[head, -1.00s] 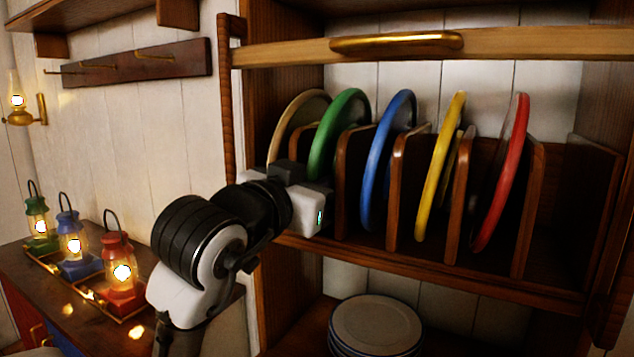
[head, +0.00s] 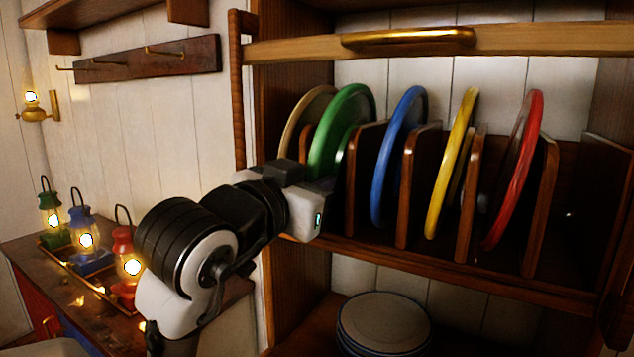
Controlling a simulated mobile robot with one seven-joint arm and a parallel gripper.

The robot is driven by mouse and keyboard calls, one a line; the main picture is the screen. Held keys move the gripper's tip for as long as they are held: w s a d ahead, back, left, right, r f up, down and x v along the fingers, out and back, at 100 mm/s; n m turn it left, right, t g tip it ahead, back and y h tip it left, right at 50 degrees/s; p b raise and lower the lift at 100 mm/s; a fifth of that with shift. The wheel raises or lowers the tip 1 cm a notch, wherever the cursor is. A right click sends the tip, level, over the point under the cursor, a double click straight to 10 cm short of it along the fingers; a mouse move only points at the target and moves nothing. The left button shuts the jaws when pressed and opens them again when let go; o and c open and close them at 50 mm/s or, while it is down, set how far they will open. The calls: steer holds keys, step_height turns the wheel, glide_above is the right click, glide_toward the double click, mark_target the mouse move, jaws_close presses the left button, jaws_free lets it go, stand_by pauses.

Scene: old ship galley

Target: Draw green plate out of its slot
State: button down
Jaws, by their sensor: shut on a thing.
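The green plate (head: 347,108) stands on edge in the wooden plate rack (head: 360,160), second from the left, between upright dividers. My gripper (head: 318,190) is at the front of the rack, at the green plate's lower front edge, and is shut on it. The gripper body hides the lower part of the plate and the fingertips, so the grip itself does not show.
A tan-rimmed plate (head: 297,115) stands close left of the green one. Blue (head: 383,160), yellow (head: 439,190) and red (head: 520,170) plates stand to the right. A wooden rail (head: 550,43) crosses above. Stacked plates (head: 384,322) sit below. Lanterns (head: 124,265) stand on the left counter.

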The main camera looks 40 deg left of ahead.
steer(key=c, duration=1.1)
jaws_free()
steer(key=shift+c, duration=0.2)
steer(key=shift+s, duration=0.1)
steer(key=v, duration=0.6)
steer(key=shift+s, duration=0.4)
